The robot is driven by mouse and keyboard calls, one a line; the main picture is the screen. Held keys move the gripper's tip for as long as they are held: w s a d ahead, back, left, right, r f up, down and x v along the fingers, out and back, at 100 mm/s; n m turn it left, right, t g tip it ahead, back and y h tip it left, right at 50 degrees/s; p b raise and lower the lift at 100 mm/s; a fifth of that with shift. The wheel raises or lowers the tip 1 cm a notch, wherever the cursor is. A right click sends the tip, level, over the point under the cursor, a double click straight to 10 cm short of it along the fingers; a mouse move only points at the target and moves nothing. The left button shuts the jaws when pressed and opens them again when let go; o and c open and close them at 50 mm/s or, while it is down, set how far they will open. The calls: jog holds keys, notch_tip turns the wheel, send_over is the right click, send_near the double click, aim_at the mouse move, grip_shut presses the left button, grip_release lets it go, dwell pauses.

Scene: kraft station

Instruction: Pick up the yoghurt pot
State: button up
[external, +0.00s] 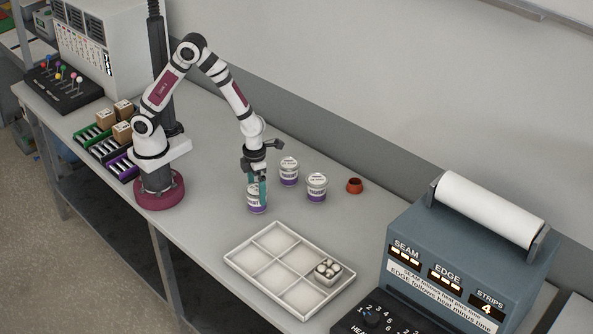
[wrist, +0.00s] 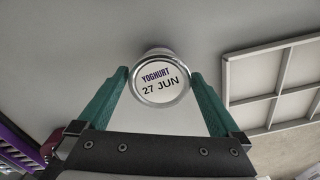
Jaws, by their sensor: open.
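A white yoghurt pot with a purple band (external: 257,208) stands upright on the bench, under my gripper (external: 258,190). In the wrist view its round lid (wrist: 160,85) reads "YOGHURT 27 JUN". The lid lies between the green fingertips of my gripper (wrist: 160,78), one on each side. The fingers are open and point down around the pot. Part of the pot is hidden behind them in the external view. Two similar white and purple pots stand apart from it, one behind (external: 289,171) and one to the right (external: 317,187).
A small red-brown bowl (external: 355,186) stands right of the pots. A blue-grey machine (external: 450,258) stands at the right. Crates with boxes (external: 122,165) are at the left.

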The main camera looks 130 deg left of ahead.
notch_tip(320, 180, down, 4)
jog(key=shift+f, duration=0.1)
jog(key=c, duration=1.2)
jog(key=r, duration=0.4)
jog(key=shift+d+r, duration=0.3)
jog(key=d+r, duration=0.7)
jog(key=d, duration=0.4)
jog(key=w+d+r+n, duration=0.2)
jog(key=r+n, duration=0.3)
jog(key=n, duration=0.2)
jog(key=w+d+r+n, duration=0.2)
jog(key=r+n, duration=0.4)
jog(key=n, duration=0.1)
jog(key=w+d+r+n, duration=0.2)
jog(key=r+n, duration=0.3)
jog(key=n, duration=0.3)
jog(key=shift+w+d+r, duration=0.2)
jog(key=shift+d, duration=0.05)
